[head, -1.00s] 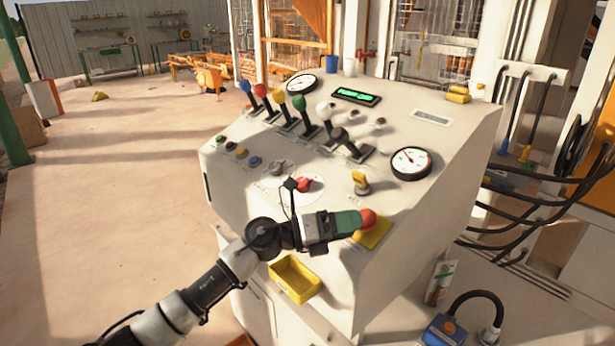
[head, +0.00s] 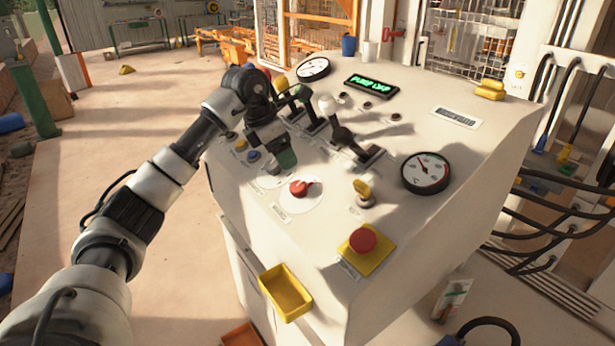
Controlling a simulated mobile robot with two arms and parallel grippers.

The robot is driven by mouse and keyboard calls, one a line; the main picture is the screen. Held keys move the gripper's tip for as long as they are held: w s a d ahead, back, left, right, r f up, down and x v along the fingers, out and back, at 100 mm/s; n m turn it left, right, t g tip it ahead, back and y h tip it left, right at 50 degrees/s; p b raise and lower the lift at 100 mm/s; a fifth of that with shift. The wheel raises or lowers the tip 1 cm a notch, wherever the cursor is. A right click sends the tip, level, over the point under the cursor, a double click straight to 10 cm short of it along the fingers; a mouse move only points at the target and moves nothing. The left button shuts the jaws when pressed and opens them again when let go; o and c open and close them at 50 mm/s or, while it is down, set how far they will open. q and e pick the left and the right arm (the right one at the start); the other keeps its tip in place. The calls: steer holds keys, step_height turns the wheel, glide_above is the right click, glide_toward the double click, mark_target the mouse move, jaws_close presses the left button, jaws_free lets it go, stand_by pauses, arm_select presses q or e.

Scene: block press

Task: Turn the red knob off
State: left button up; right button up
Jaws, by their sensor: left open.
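The red knob (head: 299,188) sits on a round white plate on the sloped top of the control console (head: 330,255). Its handle points to the upper right. My left gripper (head: 284,159) is open, a little above and left of the knob in the picture, with green fingertip pads pointing down. It looks apart from the knob and holds nothing. My gripper and wrist hide part of the lever row and some panel controls. My right gripper is not in view.
Black levers (head: 350,148) stand behind the knob. A yellow key switch (head: 362,192) and a red mushroom button (head: 362,241) on a yellow base are to the right. A gauge (head: 426,172) lies farther right. A yellow bin (head: 285,292) hangs on the console front.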

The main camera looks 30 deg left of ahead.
arm_select(q)
steer(key=p, duration=0.2)
glide_above(297, 185)
steer(key=s+a, duration=0.1)
steer(key=s, duration=0.1)
step_height(297, 185, down, 4)
steer(key=shift+f, duration=0.25)
steer(key=x, duration=0.1)
steer(key=p+x, duration=0.1)
steer(key=x, duration=0.3)
steer(key=shift+w+a+r+p, duration=0.1)
steer(key=shift+w+p, duration=0.15)
steer(key=shift+p, duration=0.05)
steer(key=shift+f, duration=0.25)
steer(key=shift+c, duration=1)
steer(key=c, duration=0.7)
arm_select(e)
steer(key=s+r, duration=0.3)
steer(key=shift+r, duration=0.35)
